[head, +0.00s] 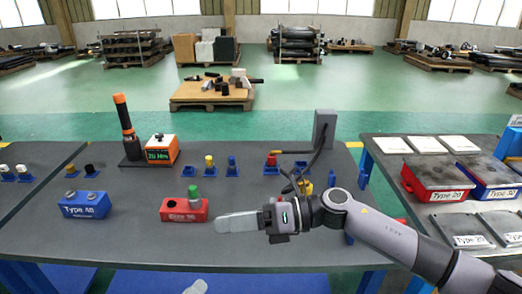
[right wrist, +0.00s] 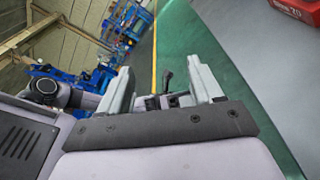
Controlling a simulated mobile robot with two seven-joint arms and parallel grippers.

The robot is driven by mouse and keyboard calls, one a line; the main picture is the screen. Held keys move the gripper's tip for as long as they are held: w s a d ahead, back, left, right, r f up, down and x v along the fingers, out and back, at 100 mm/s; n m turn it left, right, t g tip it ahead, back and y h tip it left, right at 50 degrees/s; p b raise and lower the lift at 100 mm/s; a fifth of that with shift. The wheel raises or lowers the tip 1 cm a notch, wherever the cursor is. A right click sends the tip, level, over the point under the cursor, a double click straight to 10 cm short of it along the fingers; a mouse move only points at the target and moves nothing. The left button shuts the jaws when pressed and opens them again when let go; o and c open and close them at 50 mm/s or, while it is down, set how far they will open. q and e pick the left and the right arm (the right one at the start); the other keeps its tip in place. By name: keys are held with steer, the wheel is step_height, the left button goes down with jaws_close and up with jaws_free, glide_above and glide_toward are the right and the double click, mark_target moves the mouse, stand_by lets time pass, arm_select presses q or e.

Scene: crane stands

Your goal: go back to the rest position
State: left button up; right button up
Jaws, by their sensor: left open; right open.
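My right arm comes in from the right in the head view. My right gripper (head: 238,222) is over the front part of the grey table (head: 130,240), to the right of and in front of the red block (head: 184,209). In the right wrist view its two fingers (right wrist: 165,85) are spread apart with nothing between them. Only a pale tip of my left gripper (head: 197,287) shows at the bottom edge of the head view; the rest is out of view, and I see nothing held.
A blue block (head: 84,205) lies left of the red one. An orange torque box (head: 162,150), an orange-and-black tool (head: 126,125) and a grey post (head: 324,130) stand farther back. A right-hand table (head: 400,185) holds trays and plates.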

steer(key=s+d+f+n+t+h, duration=0.2)
steer(key=d+f+n+t+h, duration=0.3)
steer(key=n, duration=0.6)
steer(key=s+d+f+n+t+h, duration=0.25)
steer(key=d+f+n+t, duration=0.45)
steer(key=n, duration=0.5)
steer(key=s+d+f+n+t+h, duration=0.2)
steer(key=d+f+n+t+h, duration=0.4)
steer(key=n, duration=0.5)
arm_select(q)
steer(key=s+a+f+n+g+y, duration=0.2)
steer(key=s+f+n, duration=0.3)
steer(key=n, duration=0.8)
steer(key=s+a+f+n+g+y, duration=0.2)
steer(key=s+f+n, duration=0.3)
steer(key=n, duration=0.9)
steer(key=s+a, duration=0.1)
steer(key=s, duration=0.1)
steer(key=shift+s+a+g+y, duration=0.25)
steer(key=shift+s+g+y, duration=0.05)
steer(key=shift+s+y, duration=0.1)
arm_select(e)
steer(key=s+d+f+m+g+h, duration=0.1)
steer(key=s+d+f+m+g, duration=0.5)
steer(key=s+f, duration=0.3)
steer(key=shift+s+d+f, duration=0.2)
steer(key=shift+s+d, duration=0.4)
steer(key=shift+s, duration=0.6)
